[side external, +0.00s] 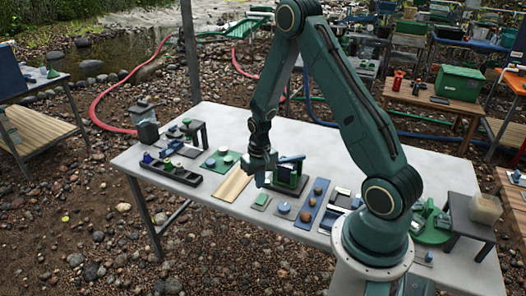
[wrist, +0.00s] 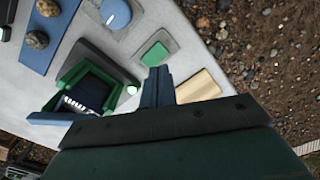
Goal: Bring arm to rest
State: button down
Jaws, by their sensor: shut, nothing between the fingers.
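My gripper (side external: 260,180) hangs from the green arm above the middle of the white table (side external: 255,125), fingers pointing down. In the wrist view my gripper (wrist: 158,80) shows its two blue-grey fingers pressed together with nothing between them. In the side view it is just left of a green holder (side external: 288,182) with a blue bar across its top, and beside a wooden board (side external: 233,186). The wrist view shows the green holder (wrist: 78,80), a green square pad (wrist: 155,54) and the edge of the wooden board (wrist: 200,88) close to the fingertips.
A black tray (side external: 171,174) with small coloured pieces lies at the table's left. A blue strip (side external: 312,204) with round stones lies to the right of the holder. A dark stand with a pale container (side external: 486,207) is at the far right. The table's back middle looks clear.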

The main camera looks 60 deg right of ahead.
jog(key=shift+r, duration=0.3)
